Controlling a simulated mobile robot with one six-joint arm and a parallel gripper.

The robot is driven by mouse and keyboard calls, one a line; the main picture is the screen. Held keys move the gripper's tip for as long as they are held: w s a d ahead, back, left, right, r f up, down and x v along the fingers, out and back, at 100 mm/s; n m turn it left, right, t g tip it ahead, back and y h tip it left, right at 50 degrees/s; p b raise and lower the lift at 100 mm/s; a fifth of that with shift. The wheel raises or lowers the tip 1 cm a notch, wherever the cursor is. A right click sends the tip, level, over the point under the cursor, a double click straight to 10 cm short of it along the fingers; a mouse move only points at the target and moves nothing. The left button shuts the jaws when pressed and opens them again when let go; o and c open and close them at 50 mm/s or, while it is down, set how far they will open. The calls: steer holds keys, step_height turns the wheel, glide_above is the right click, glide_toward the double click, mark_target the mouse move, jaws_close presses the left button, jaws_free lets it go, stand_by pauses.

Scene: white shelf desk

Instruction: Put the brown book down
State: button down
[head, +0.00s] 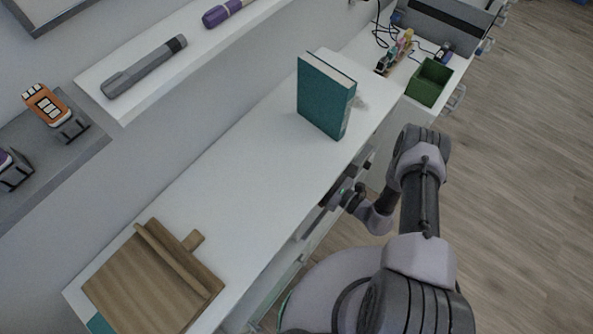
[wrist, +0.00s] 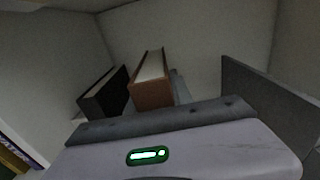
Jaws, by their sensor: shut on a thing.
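The brown book (wrist: 152,95) stands upright in the wrist view, its pale page edges up, just beyond my gripper's grey body. My gripper (head: 343,194) is shut on it, at the open front below the white desk top in the head view. The fingertips are mostly hidden in both views. A black book (wrist: 104,95) leans to the left of the brown book in the wrist view, inside a pale-walled compartment. The lower part of the brown book is hidden behind my gripper, so I cannot tell whether it touches the compartment floor.
The white desk top (head: 230,165) carries a teal book (head: 325,97) standing upright and a wooden board (head: 150,285). A green bin (head: 428,82) stands farther back. A wall shelf (head: 130,90) holds a grey flashlight (head: 145,68). The desk's middle is clear.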

steer(key=w+a+f+b, duration=0.3)
steer(key=a, duration=0.1)
steer(key=shift+w+a+f+b, duration=0.35)
steer(key=shift+w+a, duration=0.05)
steer(key=c, duration=1.1)
jaws_free()
steer(key=p+v, duration=0.3)
steer(key=v, duration=0.9)
steer(key=shift+s+r, duration=0.1)
